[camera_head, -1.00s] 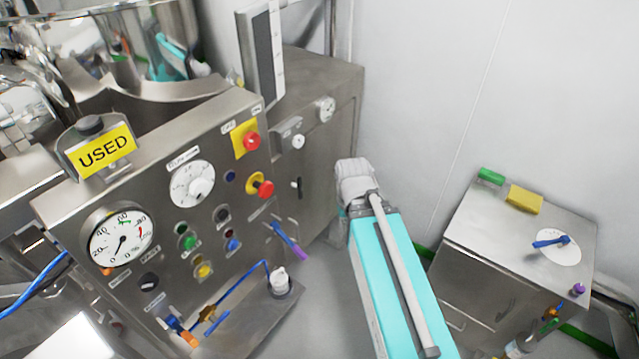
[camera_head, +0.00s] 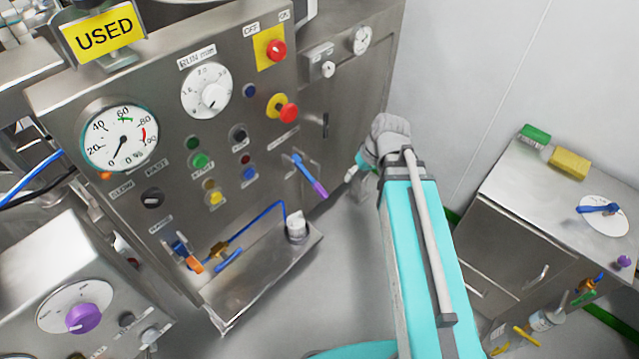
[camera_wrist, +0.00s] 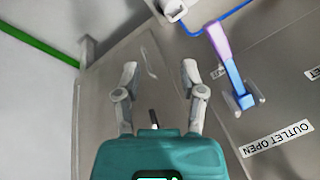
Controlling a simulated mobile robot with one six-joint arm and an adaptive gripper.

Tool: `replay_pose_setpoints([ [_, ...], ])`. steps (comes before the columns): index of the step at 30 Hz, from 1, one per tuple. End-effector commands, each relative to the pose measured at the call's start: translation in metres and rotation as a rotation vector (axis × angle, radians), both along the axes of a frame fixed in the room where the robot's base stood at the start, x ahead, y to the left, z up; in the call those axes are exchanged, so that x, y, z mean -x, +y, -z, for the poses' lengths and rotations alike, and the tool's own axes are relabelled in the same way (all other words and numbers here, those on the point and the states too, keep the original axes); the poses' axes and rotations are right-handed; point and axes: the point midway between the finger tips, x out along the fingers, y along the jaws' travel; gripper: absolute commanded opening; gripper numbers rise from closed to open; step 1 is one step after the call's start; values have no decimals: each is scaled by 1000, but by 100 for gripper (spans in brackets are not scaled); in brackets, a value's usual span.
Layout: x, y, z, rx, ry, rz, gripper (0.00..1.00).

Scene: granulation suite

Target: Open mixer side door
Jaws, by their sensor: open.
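The mixer (camera_head: 235,125) is a steel cabinet with a control panel in the head view. Its side door (camera_head: 350,95) is the steel panel right of the controls, with a small black handle (camera_head: 326,125). The door looks shut. My gripper (camera_wrist: 159,71) is open and empty in the wrist view, its two pale fingers apart in front of a steel surface. A short black handle (camera_wrist: 153,118) shows between the fingers, close to the teal gripper body; I cannot tell whether anything touches. In the head view my arm hides most of the gripper.
A blue-purple outlet lever (camera_head: 310,175) sticks out left of my gripper; it also shows in the wrist view (camera_wrist: 228,60). A steel ledge with a white knob (camera_head: 296,225) is below. A steel cabinet (camera_head: 510,240) stands at right. Floor between is clear.

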Motion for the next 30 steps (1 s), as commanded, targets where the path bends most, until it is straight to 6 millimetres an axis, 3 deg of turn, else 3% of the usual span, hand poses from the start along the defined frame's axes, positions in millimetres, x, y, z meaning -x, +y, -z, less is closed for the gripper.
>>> replay_pose_setpoints([
  [1, -4, 2, 17, -22, -13, -15, 52],
  [3, -9, 4, 27, -52, -35, -39, 52],
  [30, -68, 25, 137, -390, -400, -282, 52],
])
